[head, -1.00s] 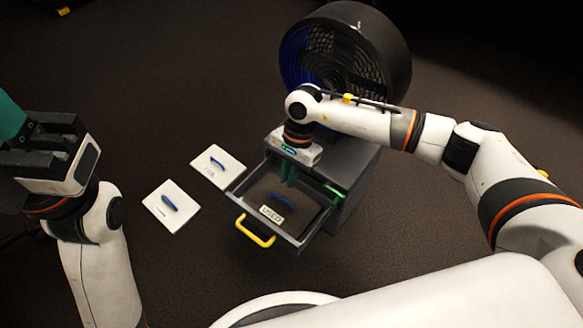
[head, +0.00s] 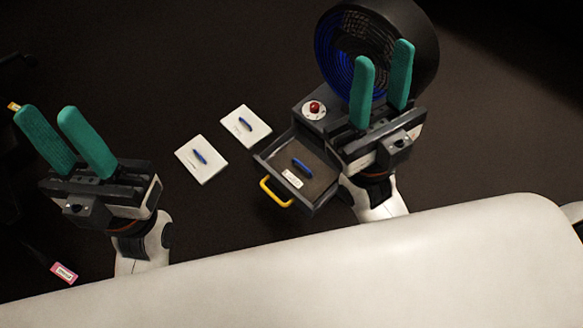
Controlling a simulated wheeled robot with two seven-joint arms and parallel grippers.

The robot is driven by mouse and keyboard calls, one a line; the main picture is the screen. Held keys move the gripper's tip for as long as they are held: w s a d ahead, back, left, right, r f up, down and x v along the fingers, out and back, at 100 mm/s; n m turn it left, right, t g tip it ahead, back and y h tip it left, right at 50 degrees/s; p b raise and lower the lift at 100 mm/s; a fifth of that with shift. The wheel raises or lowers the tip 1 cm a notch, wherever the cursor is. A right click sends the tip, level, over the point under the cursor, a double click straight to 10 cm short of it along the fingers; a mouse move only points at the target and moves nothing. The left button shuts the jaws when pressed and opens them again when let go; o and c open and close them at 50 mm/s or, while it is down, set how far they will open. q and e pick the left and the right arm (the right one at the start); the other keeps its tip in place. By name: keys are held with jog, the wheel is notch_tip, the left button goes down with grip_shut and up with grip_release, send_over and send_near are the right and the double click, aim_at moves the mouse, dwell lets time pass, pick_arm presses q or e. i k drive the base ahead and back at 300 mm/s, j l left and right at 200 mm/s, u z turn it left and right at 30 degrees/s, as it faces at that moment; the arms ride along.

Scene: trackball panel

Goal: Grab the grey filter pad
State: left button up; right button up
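The grey filter pad (head: 288,153) lies flat in the open drawer (head: 322,199), with a blue grip (head: 302,168) on top and a white label near its front edge. My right gripper (head: 383,55) is open and empty. It is to the right of the drawer, its green fingers pointing up in the picture, in front of the cabinet and the round blower. My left gripper (head: 45,114) is open and empty at the far left, well away from the drawer.
Two white pads (head: 214,172) (head: 257,136) with blue grips lie left of the drawer. The drawer has a yellow handle (head: 276,193). A red button (head: 315,107) sits on the cabinet top. The round blower (head: 426,50) stands behind. A pink tag (head: 63,273) lies lower left.

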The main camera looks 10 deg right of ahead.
aim_at(309, 176)
jog(key=l+u, duration=0.15)
jog(key=u, duration=0.25)
jog(key=k+l+u, duration=0.15)
jog(key=u, duration=0.2)
jog(key=k+l+u, duration=0.1)
jog(key=u, duration=0.3)
jog(key=k+l+u, duration=0.1)
jog(key=u, duration=0.3)
jog(key=k+l, duration=0.35)
jog(key=k, duration=0.15)
